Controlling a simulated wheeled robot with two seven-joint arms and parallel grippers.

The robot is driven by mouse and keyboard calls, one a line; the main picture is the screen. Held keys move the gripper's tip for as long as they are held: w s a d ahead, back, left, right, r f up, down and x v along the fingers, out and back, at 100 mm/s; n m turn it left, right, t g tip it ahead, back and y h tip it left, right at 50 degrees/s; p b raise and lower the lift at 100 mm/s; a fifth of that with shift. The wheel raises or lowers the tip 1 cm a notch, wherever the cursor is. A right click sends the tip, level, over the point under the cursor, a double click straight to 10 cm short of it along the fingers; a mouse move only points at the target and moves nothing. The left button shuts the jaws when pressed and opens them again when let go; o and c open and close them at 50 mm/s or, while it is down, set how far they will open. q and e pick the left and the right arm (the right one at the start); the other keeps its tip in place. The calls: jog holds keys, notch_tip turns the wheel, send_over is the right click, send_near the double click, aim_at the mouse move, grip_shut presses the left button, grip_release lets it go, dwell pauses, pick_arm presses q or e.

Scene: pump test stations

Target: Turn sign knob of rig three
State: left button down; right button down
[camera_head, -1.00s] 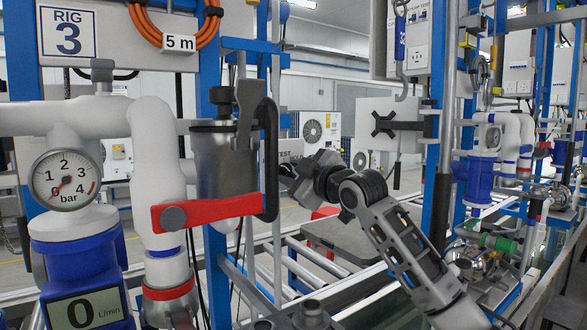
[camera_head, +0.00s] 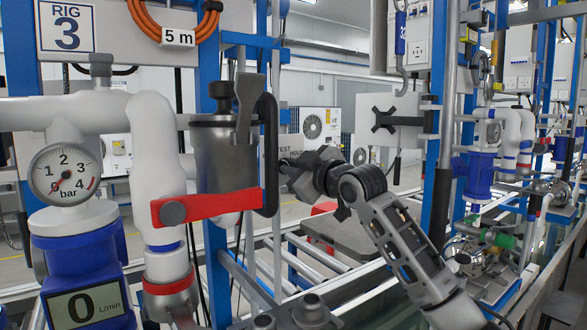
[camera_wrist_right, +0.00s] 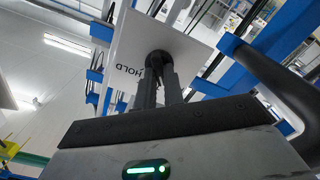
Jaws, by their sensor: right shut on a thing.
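A white sign plate (camera_wrist_right: 135,42) with the word HOLD fills the upper middle of the right wrist view. A dark round knob (camera_wrist_right: 158,56) sits on it. My right gripper (camera_wrist_right: 158,80) is shut on this knob, with its dark fingers reaching up to the plate. In the head view my right gripper (camera_head: 288,168) is just right of the black handle by the grey filter housing. The TEST HOLD lettering (camera_head: 318,151) shows above it, and the knob is hidden there. My left gripper is not in view.
The grey housing (camera_head: 222,160) and the red lever (camera_head: 207,207) stand close left of my gripper. A gauge (camera_head: 65,175) and the RIG 3 sign (camera_head: 68,30) are further left. A blue post (camera_head: 440,100) stands right. A thick black handle (camera_wrist_right: 285,90) is near in the wrist view.

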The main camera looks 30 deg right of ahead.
jog(key=shift+d+f+m, duration=0.1)
jog(key=shift+d+m, duration=0.05)
jog(key=shift+m, duration=3.9)
jog(key=shift+d+m, duration=0.1)
jog(key=shift+m, duration=3.95)
jog(key=c, duration=1.5)
grip_release()
